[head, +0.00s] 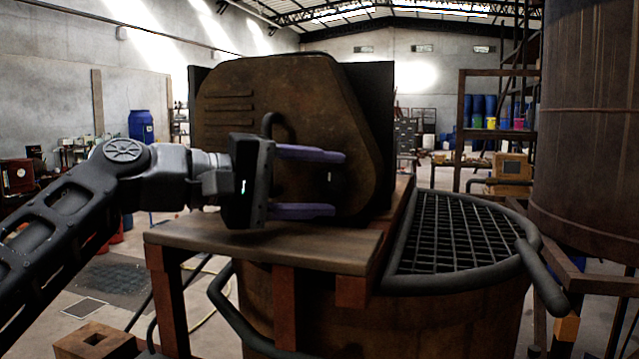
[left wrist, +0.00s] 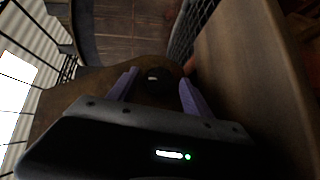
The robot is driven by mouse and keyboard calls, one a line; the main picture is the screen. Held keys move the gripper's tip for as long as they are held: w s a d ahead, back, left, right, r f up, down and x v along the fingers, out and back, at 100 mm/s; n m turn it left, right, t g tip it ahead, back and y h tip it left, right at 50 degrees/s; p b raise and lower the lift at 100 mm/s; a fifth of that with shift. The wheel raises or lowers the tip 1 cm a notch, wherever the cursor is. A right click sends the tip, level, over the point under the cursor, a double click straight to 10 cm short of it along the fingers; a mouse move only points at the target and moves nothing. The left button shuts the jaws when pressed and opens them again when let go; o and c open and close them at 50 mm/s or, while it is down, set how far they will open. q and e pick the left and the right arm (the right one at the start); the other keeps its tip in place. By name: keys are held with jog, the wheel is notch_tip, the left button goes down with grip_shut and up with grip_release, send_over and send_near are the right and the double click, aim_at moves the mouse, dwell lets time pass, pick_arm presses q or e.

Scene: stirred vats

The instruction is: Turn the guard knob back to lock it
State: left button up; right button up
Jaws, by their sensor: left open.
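The guard (head: 300,90) is a rusty brown plate with slots, standing upright on the wooden bench. A dark knob (head: 330,177) with a small pale mark shows faintly low on its face. In the left wrist view the knob (left wrist: 165,88) is a dark round shape with the pale mark on it. My left gripper (head: 337,184) is open, with its purple fingers pointing at the guard, one above and one below the knob. In the left wrist view the fingers (left wrist: 159,77) lie either side of the knob; I cannot tell whether they touch it. My right gripper is not in view.
The wooden bench (head: 300,250) lies just under my left gripper. A dark curved handle (head: 268,122) sticks out of the guard near my gripper. A vat with a black grating (head: 455,235) and a thick rim stands to the right. A tall tank (head: 590,120) rises at the far right.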

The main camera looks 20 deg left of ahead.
pick_arm(q)
jog(key=b+v, duration=0.1)
jog(key=v, duration=0.6)
jog(key=shift+s+a, duration=0.25)
jog(key=shift+a, duration=0.05)
dwell(0.4)
